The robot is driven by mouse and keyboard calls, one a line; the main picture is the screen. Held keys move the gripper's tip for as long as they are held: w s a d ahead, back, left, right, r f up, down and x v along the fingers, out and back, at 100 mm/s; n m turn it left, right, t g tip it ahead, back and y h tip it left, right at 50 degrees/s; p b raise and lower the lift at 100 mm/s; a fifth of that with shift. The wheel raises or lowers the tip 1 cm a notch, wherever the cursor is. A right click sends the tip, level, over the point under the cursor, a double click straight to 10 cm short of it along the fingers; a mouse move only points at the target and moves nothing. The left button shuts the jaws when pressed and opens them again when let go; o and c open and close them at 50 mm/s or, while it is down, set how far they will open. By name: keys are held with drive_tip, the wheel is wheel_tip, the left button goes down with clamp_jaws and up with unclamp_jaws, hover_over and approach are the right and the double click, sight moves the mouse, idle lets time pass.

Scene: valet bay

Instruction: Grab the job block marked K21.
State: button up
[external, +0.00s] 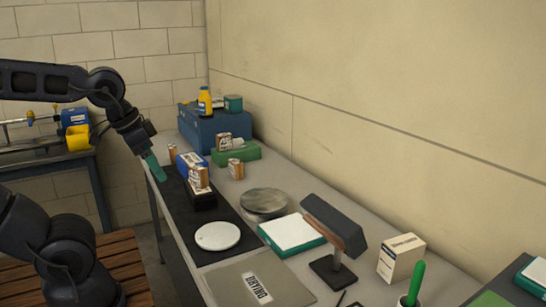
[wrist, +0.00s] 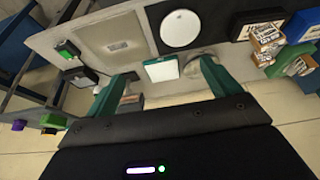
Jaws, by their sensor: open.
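Several small wooden job blocks with white labels are in the external view. One block (external: 198,178) is on a black holder (external: 202,200) beside a blue box (external: 190,163). A second (external: 236,168) stands on the bench in front of a green block (external: 238,153), a third (external: 223,142) is at that green block, and another (external: 172,152) is farther left. Blocks (wrist: 266,34) also show at the right of the wrist view. Their marks are too small to read, so I cannot tell which is K21. My gripper (external: 152,167), with teal fingers, is open and empty, left of the blocks; the fingers (wrist: 163,80) are spread in the wrist view.
A blue toolbox (external: 215,130) carrying a yellow bottle (external: 204,101) stands behind the blocks. A white disc (external: 217,236), metal dish (external: 264,202), teal-edged white pad (external: 293,233) and dark lamp-like stand (external: 335,225) occupy the nearer bench. The wall bounds the right side.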

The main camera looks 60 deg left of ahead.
drive_tip(key=w+a+r+g, duration=0.1)
drive_tip(key=w+a+r, duration=0.15)
drive_tip(key=w, duration=0.45)
drive_tip(key=w+a+r, duration=0.1)
drive_tip(key=w+a, duration=0.3)
drive_tip(key=w, duration=0.3)
drive_tip(key=n+g, duration=0.1)
drive_tip(key=g, duration=0.3)
hover_over(237, 160)
drive_tip(key=f, duration=2.1)
drive_tip(key=shift+s+d, duration=0.1)
drive_tip(key=shift+d, duration=0.1)
wheel_tip(237, 160, down, 6)
drive_tip(key=shift+r, duration=0.15)
drive_tip(key=shift+s+f, duration=0.2)
drive_tip(key=shift+f, duration=1.1)
drive_tip(key=shift+s+f, duration=0.2)
drive_tip(key=shift+f, duration=1.1)
